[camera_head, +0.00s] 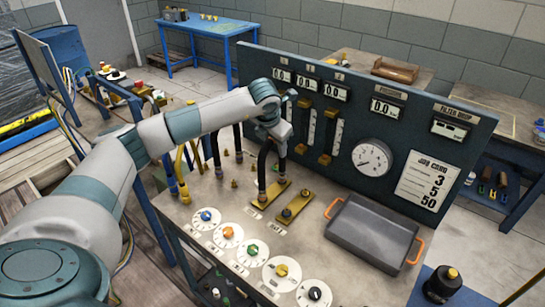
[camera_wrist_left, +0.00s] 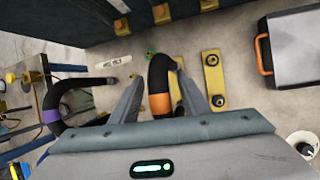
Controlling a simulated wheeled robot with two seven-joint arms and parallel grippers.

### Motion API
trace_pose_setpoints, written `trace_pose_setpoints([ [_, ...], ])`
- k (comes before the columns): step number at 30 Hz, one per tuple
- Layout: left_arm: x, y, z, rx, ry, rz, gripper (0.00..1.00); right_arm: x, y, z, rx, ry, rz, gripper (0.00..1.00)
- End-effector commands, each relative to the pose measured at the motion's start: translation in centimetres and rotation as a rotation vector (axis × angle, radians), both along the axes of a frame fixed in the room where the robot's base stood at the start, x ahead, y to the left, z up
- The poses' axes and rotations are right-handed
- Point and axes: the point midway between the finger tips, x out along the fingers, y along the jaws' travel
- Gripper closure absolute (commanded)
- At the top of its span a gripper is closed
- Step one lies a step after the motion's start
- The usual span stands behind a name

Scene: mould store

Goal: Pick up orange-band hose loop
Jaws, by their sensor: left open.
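The orange-band hose loop is a black curved hose with an orange band (camera_wrist_left: 160,104) in the left wrist view. In the head view, a black hose (camera_head: 263,168) rises from a brass plate (camera_head: 272,192) under my left gripper (camera_head: 275,142). In the left wrist view my left gripper (camera_wrist_left: 160,82) is open, with one finger on each side of the hose. I cannot tell whether either finger touches it. The far end of the loop is partly hidden by the gripper. My right gripper is not in view.
A purple-banded black hose (camera_wrist_left: 50,108) curves to the left. A second brass plate (camera_wrist_left: 212,80) with fittings lies to the right. A grey tray (camera_head: 372,235) with orange handles sits on the bench. An upright gauge panel (camera_head: 410,110) stands close behind. Several dials line the front edge.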

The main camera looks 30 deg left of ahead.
Motion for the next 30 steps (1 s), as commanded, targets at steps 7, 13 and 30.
trace_pose_setpoints([
  [7, 0.25, 0.08, -0.65, 0.0, 0.0, 0.0, 0.58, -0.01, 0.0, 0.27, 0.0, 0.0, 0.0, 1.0],
  [13, 0.24, 0.08, -0.61, 0.0, 0.0, 0.0, 0.58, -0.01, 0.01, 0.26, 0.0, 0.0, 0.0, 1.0],
  [30, 0.3, 0.22, -0.44, 0.002, -0.004, 0.003, 1.0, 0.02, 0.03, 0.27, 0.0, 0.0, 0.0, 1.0],
])
